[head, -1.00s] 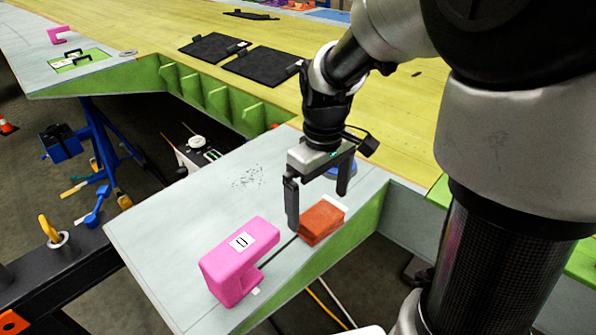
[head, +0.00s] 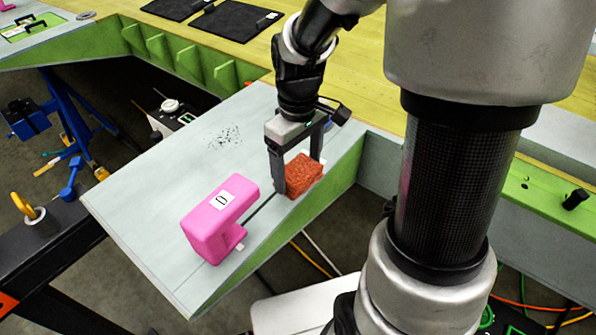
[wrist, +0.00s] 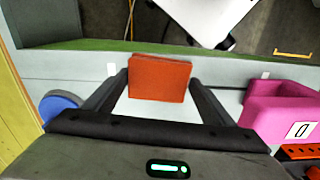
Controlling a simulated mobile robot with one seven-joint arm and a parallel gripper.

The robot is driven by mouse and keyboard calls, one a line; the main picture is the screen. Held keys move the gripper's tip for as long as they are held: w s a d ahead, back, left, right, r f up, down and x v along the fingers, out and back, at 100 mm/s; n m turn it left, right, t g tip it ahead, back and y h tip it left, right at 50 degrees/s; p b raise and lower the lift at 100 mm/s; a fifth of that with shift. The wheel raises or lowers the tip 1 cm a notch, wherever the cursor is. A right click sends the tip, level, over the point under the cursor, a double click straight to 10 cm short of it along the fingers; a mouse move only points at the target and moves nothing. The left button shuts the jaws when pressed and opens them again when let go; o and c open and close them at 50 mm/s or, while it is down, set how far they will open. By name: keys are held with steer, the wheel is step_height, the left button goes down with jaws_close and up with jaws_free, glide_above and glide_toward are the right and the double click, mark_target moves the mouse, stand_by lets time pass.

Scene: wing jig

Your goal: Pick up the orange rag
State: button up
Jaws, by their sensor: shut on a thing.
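The orange rag (head: 303,175) is a folded, block-like pad near the edge of the pale wing panel in the head view. My gripper (head: 299,180) is lowered over it, with one finger on each side, and is shut on it. In the wrist view the orange rag (wrist: 159,78) sits between the two fingers of my gripper (wrist: 160,85). I cannot tell whether the rag is clear of the panel.
A pink clamp-like block (head: 221,217) marked 0 stands left of the rag on the pale panel (head: 150,185). A blue round thing (wrist: 60,105) is near the gripper in the wrist view. Black mats (head: 233,20) lie on the yellow surface behind.

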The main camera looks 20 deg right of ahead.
mark_target(297, 170)
step_height(297, 170, up, 10)
steer(key=o, duration=0.5)
steer(key=shift+c, duration=0.2)
steer(key=c, duration=0.4)
steer(key=shift+o, duration=0.2)
steer(key=shift+w, duration=0.1)
